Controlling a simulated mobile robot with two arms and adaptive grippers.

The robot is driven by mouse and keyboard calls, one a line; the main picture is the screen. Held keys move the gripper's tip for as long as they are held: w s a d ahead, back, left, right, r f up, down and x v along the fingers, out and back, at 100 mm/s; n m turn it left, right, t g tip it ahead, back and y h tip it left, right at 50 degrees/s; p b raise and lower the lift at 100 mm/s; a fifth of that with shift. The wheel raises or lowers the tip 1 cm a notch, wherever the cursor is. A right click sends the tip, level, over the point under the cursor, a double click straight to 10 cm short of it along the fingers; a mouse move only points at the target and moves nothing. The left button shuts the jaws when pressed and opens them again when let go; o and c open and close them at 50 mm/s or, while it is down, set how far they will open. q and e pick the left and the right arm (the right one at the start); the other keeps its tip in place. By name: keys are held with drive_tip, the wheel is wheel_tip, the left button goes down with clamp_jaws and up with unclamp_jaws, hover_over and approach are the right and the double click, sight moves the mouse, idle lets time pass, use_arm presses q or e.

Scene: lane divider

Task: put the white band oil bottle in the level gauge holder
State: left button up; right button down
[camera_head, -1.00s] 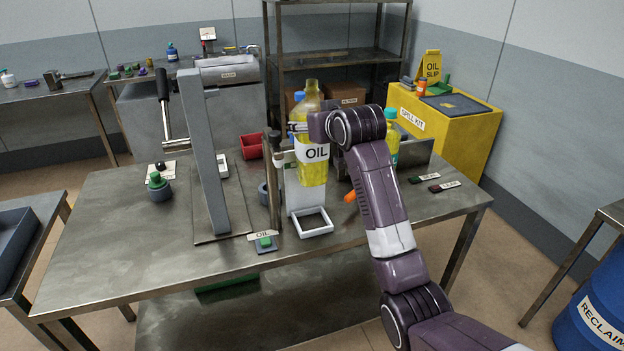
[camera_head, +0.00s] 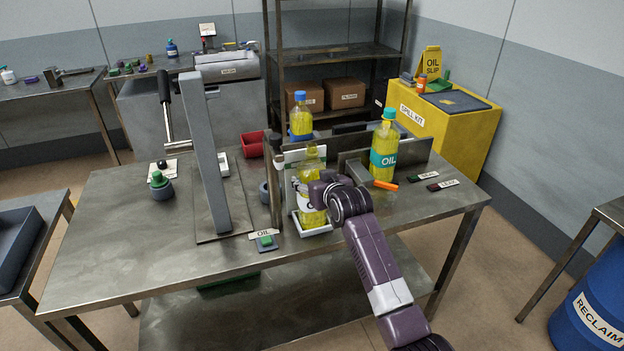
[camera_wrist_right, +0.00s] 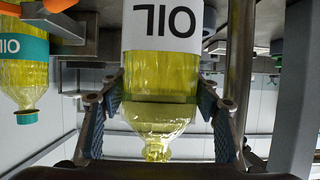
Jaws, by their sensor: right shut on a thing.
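The white band oil bottle (camera_head: 316,219) is clear with yellow oil. It stands upright in front of the white back plate of the level gauge holder (camera_head: 295,165), with its base at the holder's square bottom frame (camera_head: 318,232). It looks to be inside the frame; my right gripper and arm hide part of it. My right gripper (camera_head: 315,188) is shut on the bottle's upper part. The right wrist view shows the bottle (camera_wrist_right: 160,75) inverted, with both fingers (camera_wrist_right: 160,115) against its sides. My left gripper is not in view.
A teal band oil bottle (camera_head: 384,158) stands to the right, and a blue-capped bottle (camera_head: 301,118) behind the holder. A metal post (camera_head: 274,185) is close on the holder's left. The table's front left is clear.

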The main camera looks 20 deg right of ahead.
drive_tip(key=shift+r, duration=0.1)
drive_tip(key=c, duration=0.7)
unclamp_jaws()
drive_tip(key=shift+s, duration=0.1)
drive_tip(key=shift+f, duration=0.2)
drive_tip(key=shift+b+v, duration=0.6)
drive_tip(key=shift+v, duration=5.4)
